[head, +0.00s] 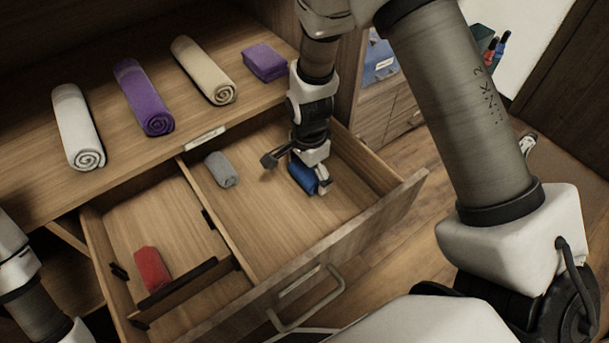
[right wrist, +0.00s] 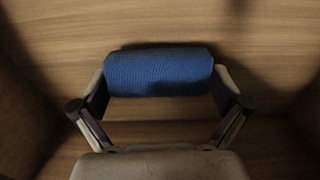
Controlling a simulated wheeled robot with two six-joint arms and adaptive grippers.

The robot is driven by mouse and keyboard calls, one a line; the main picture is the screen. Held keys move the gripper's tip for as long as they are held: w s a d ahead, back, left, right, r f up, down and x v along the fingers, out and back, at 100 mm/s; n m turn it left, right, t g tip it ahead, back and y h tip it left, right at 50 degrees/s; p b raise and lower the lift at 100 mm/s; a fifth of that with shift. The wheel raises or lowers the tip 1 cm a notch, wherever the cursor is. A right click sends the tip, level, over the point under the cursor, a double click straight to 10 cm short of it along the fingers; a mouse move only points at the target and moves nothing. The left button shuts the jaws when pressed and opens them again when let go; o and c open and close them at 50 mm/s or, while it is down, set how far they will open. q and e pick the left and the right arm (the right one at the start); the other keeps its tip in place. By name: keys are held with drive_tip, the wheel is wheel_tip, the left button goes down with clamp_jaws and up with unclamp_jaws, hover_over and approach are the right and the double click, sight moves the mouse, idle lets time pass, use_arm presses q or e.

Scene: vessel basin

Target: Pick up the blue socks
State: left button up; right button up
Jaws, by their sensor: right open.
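The blue socks (head: 302,179) are a rolled bundle lying in the right compartment of the open drawer (head: 262,235). They show clearly in the right wrist view (right wrist: 160,72), lying crosswise between my fingers. My right gripper (head: 297,174) is open and low in the drawer. In the right wrist view its two fingers (right wrist: 162,92) stand at either end of the roll, close to it; I cannot tell whether they touch. The gripper partly hides the socks in the head view. My left gripper is out of view; only part of its arm shows at the left edge.
A grey roll (head: 221,169) lies left of the socks in the same compartment. A red roll (head: 151,269) lies in the left compartment, past a wooden divider (head: 212,211). Rolled towels (head: 143,97) and a purple folded cloth (head: 264,63) lie on the shelf above.

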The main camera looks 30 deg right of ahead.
drive_tip(key=shift+r, duration=0.1)
drive_tip(key=c, duration=0.7)
